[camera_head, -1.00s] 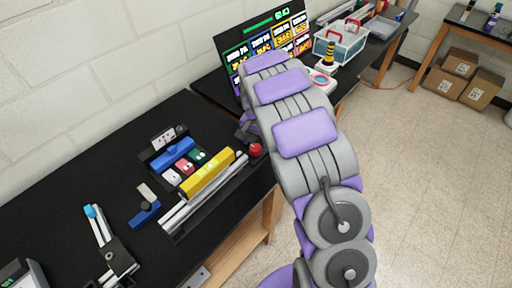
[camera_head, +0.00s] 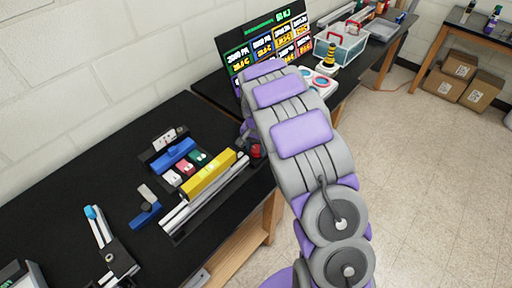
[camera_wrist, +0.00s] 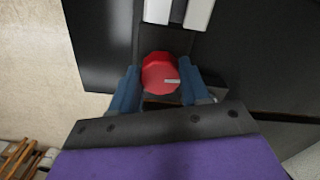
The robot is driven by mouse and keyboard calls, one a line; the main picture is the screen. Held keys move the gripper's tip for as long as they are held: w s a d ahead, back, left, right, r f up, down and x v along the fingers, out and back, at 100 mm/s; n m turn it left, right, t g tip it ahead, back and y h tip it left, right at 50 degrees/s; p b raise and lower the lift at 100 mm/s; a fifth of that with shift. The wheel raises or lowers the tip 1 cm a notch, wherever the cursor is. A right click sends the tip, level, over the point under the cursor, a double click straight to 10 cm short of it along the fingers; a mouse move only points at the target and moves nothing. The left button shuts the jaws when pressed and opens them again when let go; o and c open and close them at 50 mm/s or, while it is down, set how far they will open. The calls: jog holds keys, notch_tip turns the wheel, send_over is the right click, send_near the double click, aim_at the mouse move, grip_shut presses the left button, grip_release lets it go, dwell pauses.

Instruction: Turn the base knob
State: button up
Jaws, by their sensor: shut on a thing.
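The base knob (camera_wrist: 160,72) is red and many-sided with a pale pointer mark on its face. It sits at the end of the extrusion frame (camera_head: 200,202); its red also shows in the head view (camera_head: 256,150). In the wrist view, my gripper (camera_wrist: 159,82) has one blue finger on each side of the knob and is shut on it. The mark points to the right there. In the head view the gripper is mostly hidden behind my arm.
A yellow bar (camera_head: 209,174), a blue block (camera_head: 173,154) and small coloured parts lie by the silver rails on the black table (camera_head: 80,185). A display board (camera_head: 265,45) stands behind my arm. A clear bin (camera_head: 340,43) is farther back.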

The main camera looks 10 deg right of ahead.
jog(key=c, duration=0.3)
jog(key=shift+c, duration=0.2)
jog(key=shift+n, duration=0.3)
jog(key=n+p, duration=0.2)
jog(key=n, duration=0.3)
jog(key=shift+s+p, duration=0.15)
jog(key=shift+p, duration=0.2)
jog(key=n+p, duration=0.1)
jog(key=n, duration=0.3)
jog(key=shift+n, duration=0.4)
jog(key=shift+d+n+p, duration=0.15)
jog(key=shift+n+p, duration=0.7)
jog(key=shift+n, duration=1.35)
